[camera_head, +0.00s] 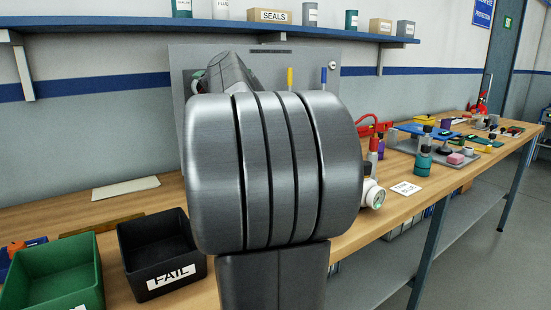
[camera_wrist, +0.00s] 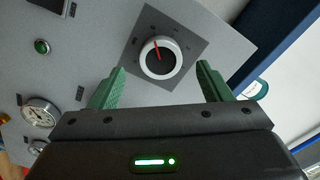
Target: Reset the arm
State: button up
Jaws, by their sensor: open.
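My gripper (camera_wrist: 160,88) is open in the wrist view, with its two green fingers apart and nothing between them. Ahead of the fingers is a grey panel (camera_wrist: 90,40) with a white and black dial knob (camera_wrist: 160,57) that has a red pointer. The knob lies in line with the gap between the fingers, and the fingers do not appear to touch it. In the head view my own arm fills the middle and hides my gripper and most of the grey panel (camera_head: 325,75).
A black FAIL bin (camera_head: 165,272) and a green bin (camera_head: 60,270) stand at the left of the wooden bench (camera_head: 385,222). Tools and bottles crowd the bench at right. A blue shelf (camera_head: 130,24) with boxes hangs above. Gauges (camera_wrist: 40,113) sit on the panel's left.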

jog(key=w+m+p, duration=0.1)
jog(key=m+p, duration=0.5)
jog(key=p, duration=0.1)
jog(key=w+a+m+p, duration=0.1)
jog(key=m+p, duration=0.4)
jog(key=p, duration=0.2)
jog(key=w+a+m+p, duration=0.1)
jog(key=m+p, duration=0.5)
jog(key=p, duration=0.1)
jog(key=shift+w+a+r+m+p, duration=0.2)
jog(key=shift+r+m+p, duration=0.1)
jog(key=shift+p, duration=0.1)
jog(key=shift+f, duration=0.1)
jog(key=shift+d, duration=0.1)
